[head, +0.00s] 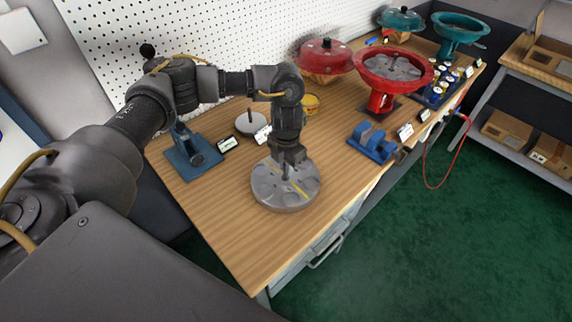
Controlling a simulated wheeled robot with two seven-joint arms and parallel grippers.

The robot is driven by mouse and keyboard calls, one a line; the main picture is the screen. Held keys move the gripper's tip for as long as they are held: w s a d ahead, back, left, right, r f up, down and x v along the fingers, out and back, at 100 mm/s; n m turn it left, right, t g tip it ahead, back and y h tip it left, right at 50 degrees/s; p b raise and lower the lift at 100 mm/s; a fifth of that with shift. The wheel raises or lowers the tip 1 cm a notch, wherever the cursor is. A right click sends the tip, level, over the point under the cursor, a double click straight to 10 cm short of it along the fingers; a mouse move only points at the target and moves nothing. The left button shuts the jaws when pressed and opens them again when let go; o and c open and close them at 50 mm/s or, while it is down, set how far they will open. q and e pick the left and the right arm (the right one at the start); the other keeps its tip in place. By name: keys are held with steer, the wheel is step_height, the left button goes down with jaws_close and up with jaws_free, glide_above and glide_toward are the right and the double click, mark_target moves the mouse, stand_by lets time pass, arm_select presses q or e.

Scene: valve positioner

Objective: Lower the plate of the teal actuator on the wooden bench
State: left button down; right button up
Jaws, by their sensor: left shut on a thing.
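My left gripper (288,170) is shut on the thin stem of a round grey plate (268,191) with a yellow mark on its top. The plate is roughly level, over the front part of the wooden bench (222,238); I cannot tell whether it touches the wood. The teal actuator's open bowl (460,30) stands at the far right end of the bench. A teal domed cover (402,18) sits to its left. The bowl's inside is too small to make out. My right gripper is not in view.
A red bowl (381,99) with a grey plate inside and a red cover (326,56) stand mid-bench. A blue block (371,144), a dark blue stand (192,158), a smaller grey disc (250,124) and a yellow tin (310,103) lie around. The bench's near end is clear.

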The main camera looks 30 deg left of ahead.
arm_select(q)
steer(key=shift+f, duration=0.1)
steer(key=c, duration=1.4)
jaws_free()
step_height(320, 180, up, 11)
steer(key=shift+f+b, duration=0.1)
steer(key=shift+b, duration=0.3)
